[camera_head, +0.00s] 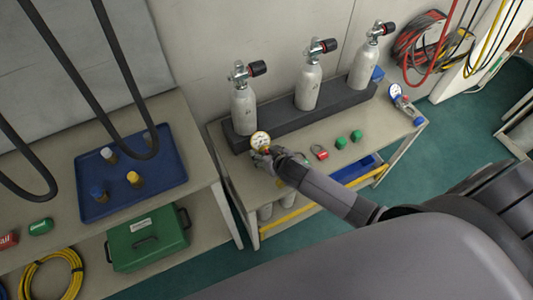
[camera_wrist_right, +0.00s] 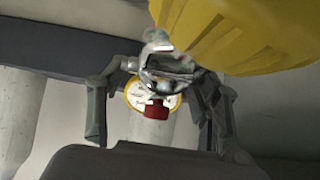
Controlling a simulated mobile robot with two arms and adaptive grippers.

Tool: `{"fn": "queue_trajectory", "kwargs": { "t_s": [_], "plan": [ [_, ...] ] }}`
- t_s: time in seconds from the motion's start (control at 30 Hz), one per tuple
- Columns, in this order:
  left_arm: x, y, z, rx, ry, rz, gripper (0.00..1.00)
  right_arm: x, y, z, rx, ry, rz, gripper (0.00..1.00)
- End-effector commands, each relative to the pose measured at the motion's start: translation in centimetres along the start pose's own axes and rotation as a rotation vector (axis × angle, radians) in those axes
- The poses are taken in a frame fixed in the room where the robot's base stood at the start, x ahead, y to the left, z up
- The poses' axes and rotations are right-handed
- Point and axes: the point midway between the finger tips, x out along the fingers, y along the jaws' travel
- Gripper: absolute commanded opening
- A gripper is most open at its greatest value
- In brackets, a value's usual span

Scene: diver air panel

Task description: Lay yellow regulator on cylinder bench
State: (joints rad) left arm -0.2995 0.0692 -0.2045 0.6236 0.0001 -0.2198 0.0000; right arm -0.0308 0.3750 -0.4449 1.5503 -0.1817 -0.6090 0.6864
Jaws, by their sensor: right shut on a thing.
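My right gripper (camera_head: 268,157) is shut on the yellow regulator; its round white gauge with a yellow rim (camera_head: 260,140) shows just beyond the fingers. In the right wrist view the gripper's fingers (camera_wrist_right: 158,112) stand on both sides of the gauge and a red knob, with the regulator's metal fitting above and its large yellow body (camera_wrist_right: 240,35) at upper right. The cylinder bench (camera_head: 236,172) lies beneath the gripper, which is over its left part, in front of the left cylinder. I cannot tell whether the regulator touches the bench top. My left gripper is out of view.
Three grey cylinders, such as the left one (camera_head: 243,112), stand in a dark rack (camera_head: 285,120) along the bench's back. A red piece (camera_head: 320,152), two green pieces (camera_head: 340,143) and a blue regulator (camera_head: 404,102) lie to the right. A blue tray (camera_head: 120,178) sits on the left table.

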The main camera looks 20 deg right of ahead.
Motion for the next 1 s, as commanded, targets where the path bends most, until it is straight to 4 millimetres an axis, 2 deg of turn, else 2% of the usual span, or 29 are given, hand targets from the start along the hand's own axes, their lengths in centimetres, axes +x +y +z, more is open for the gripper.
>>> {"fn": "queue_trajectory", "kwargs": {
  "t_s": [0.3,0.87,1.0],
  "plan": [
    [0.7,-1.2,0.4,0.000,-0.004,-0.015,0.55,0.1,-2.2,-0.1,0.001,0.005,-0.004,0.00],
    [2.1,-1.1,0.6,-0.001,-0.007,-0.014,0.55,0.1,-6.4,0.0,0.001,0.003,-0.004,0.00],
    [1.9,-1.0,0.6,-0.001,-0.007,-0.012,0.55,0.0,-6.4,-0.1,0.001,0.003,-0.002,0.00]
  ]
}}
